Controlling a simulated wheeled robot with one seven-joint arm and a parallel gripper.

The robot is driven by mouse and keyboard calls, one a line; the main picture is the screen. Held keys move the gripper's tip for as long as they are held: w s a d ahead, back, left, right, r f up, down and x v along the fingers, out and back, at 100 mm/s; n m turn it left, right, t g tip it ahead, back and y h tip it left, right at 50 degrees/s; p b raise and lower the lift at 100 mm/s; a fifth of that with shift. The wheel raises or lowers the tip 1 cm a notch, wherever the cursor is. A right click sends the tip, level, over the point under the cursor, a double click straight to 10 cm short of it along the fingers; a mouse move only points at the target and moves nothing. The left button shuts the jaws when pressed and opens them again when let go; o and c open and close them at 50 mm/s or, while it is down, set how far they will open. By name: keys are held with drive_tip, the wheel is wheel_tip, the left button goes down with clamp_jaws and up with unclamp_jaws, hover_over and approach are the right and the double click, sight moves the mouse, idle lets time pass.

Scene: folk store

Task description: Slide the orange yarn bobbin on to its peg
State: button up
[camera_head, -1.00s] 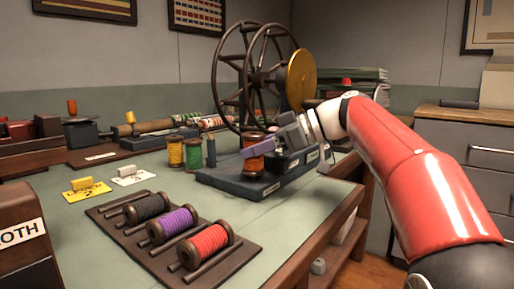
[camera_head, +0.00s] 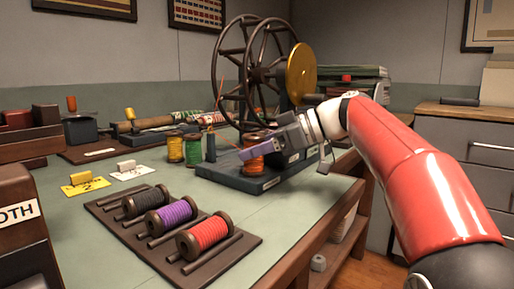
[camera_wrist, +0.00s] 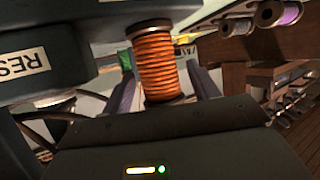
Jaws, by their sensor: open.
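The orange yarn bobbin (camera_head: 253,164) stands upright at the dark base (camera_head: 222,176) of the spinning wheel, with dark end discs. It also shows in the wrist view (camera_wrist: 155,66), between my two fingers. My gripper (camera_head: 257,154) is open around the bobbin, with its purple-grey near finger across the bobbin's front in the head view. Light contact between the fingers and the bobbin cannot be told. I cannot tell whether a peg runs through the bobbin, as the bobbin and gripper hide that spot.
The large wheel (camera_head: 247,80) rises just behind. Green (camera_head: 193,149) and yellow (camera_head: 175,149) spools stand to the left. A rack (camera_head: 130,226) with black, purple and red spools lies in front. Number cards (camera_head: 86,187) lie at left. Some bare tabletop shows between them.

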drive_tip(key=v, duration=0.7)
drive_tip(key=shift+d+p, duration=0.4)
drive_tip(key=shift+p, duration=0.05)
drive_tip(key=shift+s+d+r, duration=0.1)
drive_tip(key=shift+s, duration=0.05)
